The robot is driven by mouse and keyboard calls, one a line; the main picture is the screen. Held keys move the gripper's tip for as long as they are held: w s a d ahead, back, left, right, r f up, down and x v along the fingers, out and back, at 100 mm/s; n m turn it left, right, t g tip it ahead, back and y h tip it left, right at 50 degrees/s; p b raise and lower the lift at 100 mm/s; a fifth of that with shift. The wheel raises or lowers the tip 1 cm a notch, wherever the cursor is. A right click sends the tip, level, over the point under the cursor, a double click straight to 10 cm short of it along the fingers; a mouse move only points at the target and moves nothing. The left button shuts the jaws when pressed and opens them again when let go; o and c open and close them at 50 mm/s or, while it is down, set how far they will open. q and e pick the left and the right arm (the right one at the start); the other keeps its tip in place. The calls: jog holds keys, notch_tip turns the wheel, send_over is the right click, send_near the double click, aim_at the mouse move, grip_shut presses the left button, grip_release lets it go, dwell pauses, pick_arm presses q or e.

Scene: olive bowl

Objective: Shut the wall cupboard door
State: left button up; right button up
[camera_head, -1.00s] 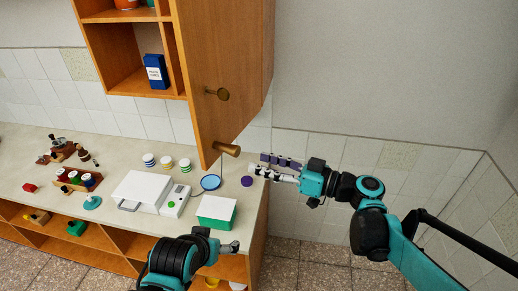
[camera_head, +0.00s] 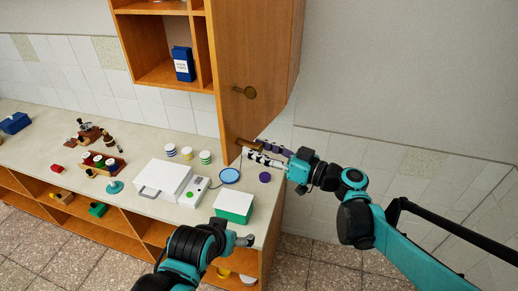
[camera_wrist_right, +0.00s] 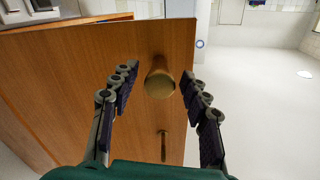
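The wall cupboard door (camera_head: 238,60) is a wooden panel that stands open at the right of the cupboard (camera_head: 166,45). My right gripper (camera_head: 268,155) is beside the lower knob. In the right wrist view its fingers (camera_wrist_right: 152,105) are spread, with a brass knob (camera_wrist_right: 159,80) between their tips, and they do not appear to press on it. My left gripper (camera_head: 244,240) is low over the counter front, away from the door; its fingers are too small to read.
A blue box (camera_head: 183,64) stands in the cupboard. The wall to the right is bare.

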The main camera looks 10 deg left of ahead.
grip_shut()
jog(key=shift+a, duration=0.1)
